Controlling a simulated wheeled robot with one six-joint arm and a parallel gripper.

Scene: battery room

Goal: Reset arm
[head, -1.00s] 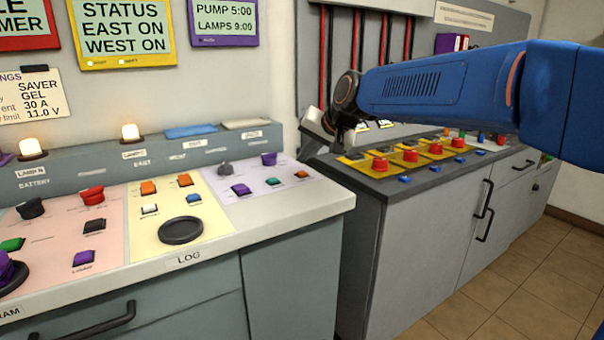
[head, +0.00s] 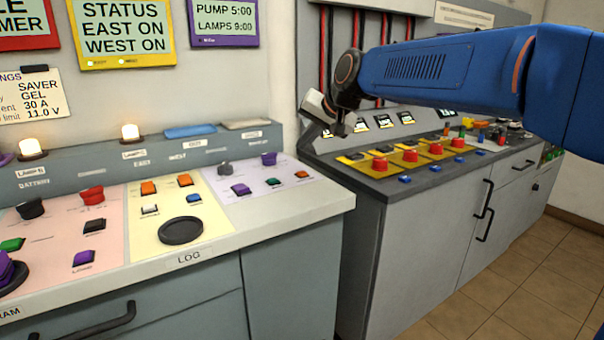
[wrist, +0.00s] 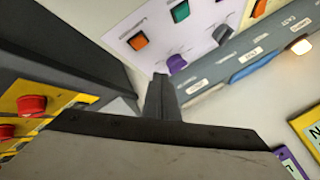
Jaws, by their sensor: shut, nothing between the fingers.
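My blue arm reaches in from the right in the head view, roughly level above the right console. My gripper (head: 337,130) hangs at its end over the left end of that console, near the gap between the two consoles. Its dark fingers show closed together in the wrist view (wrist: 160,95), with nothing seen between them. It appears clear of the buttons and switches.
The left console (head: 300,215) carries colored switches, knobs and two lit lamps. The right console (head: 380,190) has red buttons (head: 380,164) on yellow plates and small meters behind. Wall signs (head: 123,35) hang behind. Tiled floor (head: 535,270) is clear at the right.

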